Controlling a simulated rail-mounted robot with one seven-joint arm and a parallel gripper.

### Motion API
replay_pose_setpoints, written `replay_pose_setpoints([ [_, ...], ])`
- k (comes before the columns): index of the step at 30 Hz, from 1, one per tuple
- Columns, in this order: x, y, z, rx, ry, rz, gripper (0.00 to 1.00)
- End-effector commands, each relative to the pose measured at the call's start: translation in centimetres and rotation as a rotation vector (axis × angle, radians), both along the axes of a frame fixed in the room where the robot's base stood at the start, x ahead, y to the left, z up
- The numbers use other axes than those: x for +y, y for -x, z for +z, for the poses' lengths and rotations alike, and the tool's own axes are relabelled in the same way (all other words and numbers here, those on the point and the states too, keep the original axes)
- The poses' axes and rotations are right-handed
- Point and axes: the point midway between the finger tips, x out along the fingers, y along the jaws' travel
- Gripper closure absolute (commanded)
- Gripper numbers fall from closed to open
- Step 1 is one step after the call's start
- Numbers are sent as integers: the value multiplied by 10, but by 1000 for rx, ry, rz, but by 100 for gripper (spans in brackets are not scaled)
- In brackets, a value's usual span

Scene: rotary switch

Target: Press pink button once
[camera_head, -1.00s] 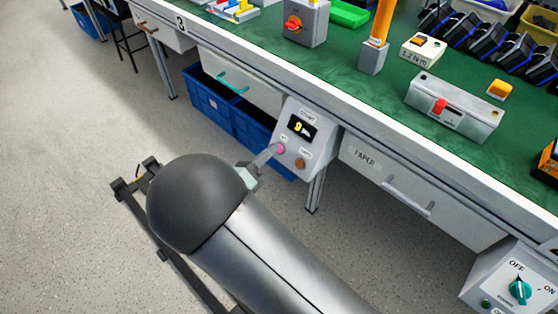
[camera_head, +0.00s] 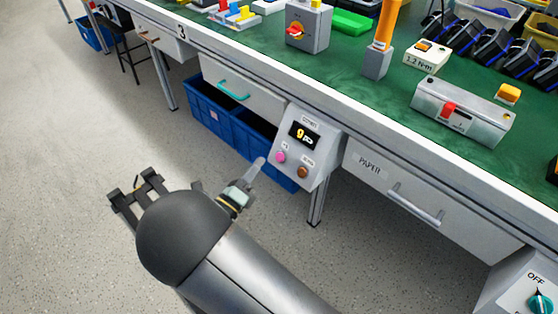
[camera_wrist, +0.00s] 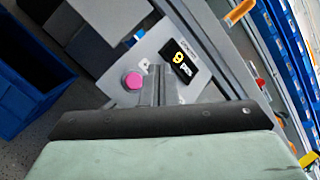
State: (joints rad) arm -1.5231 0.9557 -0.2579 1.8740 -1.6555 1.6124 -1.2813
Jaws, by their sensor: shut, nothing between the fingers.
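The pink button (camera_head: 281,157) is the left of two round buttons on a grey counter box (camera_head: 322,161) fixed under the front edge of the workbench. The box has a black display (camera_head: 303,135) with yellow characters. An orange-brown button (camera_head: 302,172) sits to the right. My gripper (camera_head: 259,163) is shut and empty, its tip to the left of the pink button with a gap between them. In the wrist view the pink button (camera_wrist: 133,80) shows clear, to the left of my shut fingers (camera_wrist: 158,72). The fingers hide part of the box there.
Blue crates (camera_head: 215,112) stand on the floor under the bench, behind my gripper. A drawer with a teal handle (camera_head: 233,90) is left of the box, and a PAPER drawer (camera_head: 420,198) is right. A bench leg (camera_head: 317,207) stands below the box. The floor at left is clear.

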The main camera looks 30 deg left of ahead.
Motion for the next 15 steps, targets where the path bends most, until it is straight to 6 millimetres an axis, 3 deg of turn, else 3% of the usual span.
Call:
replay_pose_setpoints([
  [4,-6,-19,-16,0,0,-3,100],
  [15,-12,-43,-25,0,0,0,100],
])
